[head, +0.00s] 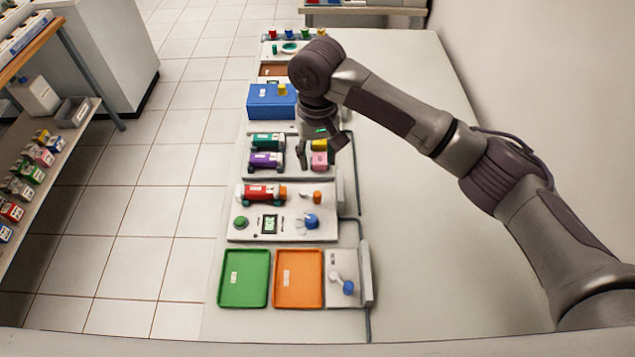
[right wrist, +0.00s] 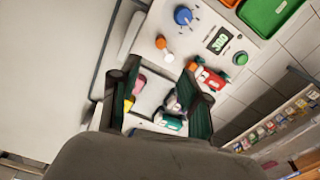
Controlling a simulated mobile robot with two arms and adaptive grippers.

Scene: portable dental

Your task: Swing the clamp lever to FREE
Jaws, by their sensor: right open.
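Two small levers show, and I cannot read a FREE mark by either. One is a white lever with an orange tip (head: 317,197) on the white panel with the green display. It also shows in the right wrist view (right wrist: 162,43), ahead of my fingers. My right gripper (head: 320,150) is open and empty, above the tray of coloured pieces behind the panel. Its two fingers show apart in the right wrist view (right wrist: 160,97). My left gripper is not in view.
The white panel (head: 290,232) also carries a blue dial (head: 311,221), a green button (head: 240,222) and a red cylinder (head: 262,192). Green (head: 244,302) and orange (head: 297,303) trays lie in front. A blue box (head: 268,108) stands behind. The table's right side is clear.

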